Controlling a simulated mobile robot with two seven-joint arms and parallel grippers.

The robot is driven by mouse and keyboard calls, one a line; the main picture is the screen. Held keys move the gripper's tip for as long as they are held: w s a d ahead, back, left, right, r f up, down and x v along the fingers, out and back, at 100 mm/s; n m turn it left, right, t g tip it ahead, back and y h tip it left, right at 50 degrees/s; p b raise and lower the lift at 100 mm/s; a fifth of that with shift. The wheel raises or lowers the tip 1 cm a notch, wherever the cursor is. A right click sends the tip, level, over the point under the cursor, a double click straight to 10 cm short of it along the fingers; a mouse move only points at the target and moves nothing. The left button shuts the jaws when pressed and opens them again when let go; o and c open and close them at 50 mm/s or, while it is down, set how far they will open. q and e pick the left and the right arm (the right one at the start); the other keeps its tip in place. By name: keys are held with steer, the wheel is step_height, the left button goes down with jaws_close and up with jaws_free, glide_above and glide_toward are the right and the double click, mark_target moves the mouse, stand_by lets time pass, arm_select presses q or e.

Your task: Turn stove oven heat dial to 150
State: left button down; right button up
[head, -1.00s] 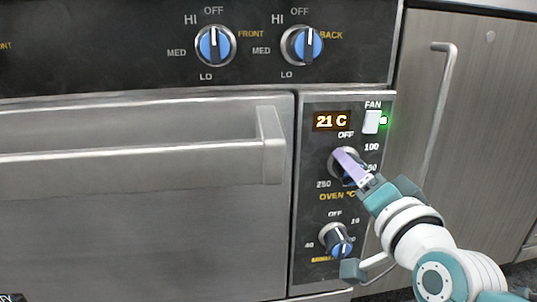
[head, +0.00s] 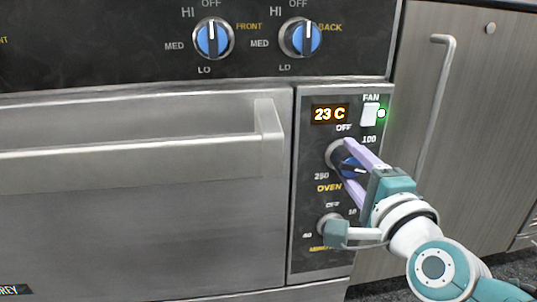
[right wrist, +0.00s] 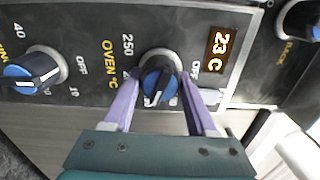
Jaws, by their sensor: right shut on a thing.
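The oven heat dial (head: 349,161), blue and black with a white pointer line, is on the control panel under the orange display (head: 330,114), which reads 23 C. My right gripper (head: 358,164) has its two purple fingers on either side of the dial, shut on it. In the right wrist view the dial (right wrist: 160,83) sits between the fingertips (right wrist: 160,90). The labels OFF, 100 and 250 show around it in the head view; the 150 label is hidden behind the gripper. My left gripper is in neither view.
A timer dial (head: 329,226) sits below the oven dial, partly covered by my right arm. A white fan switch (head: 370,114) with a green light is above right. Two stove dials (head: 213,39) are higher up. The oven door handle (head: 140,155) is left, a cabinet handle (head: 437,100) right.

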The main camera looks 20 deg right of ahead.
steer(key=shift+m, duration=0.3)
steer(key=o, duration=1.4)
steer(key=shift+c, duration=0.2)
steer(key=shift+s, duration=0.3)
steer(key=p+v, duration=0.3)
steer(key=v, duration=0.6)
steer(key=shift+s, duration=0.2)
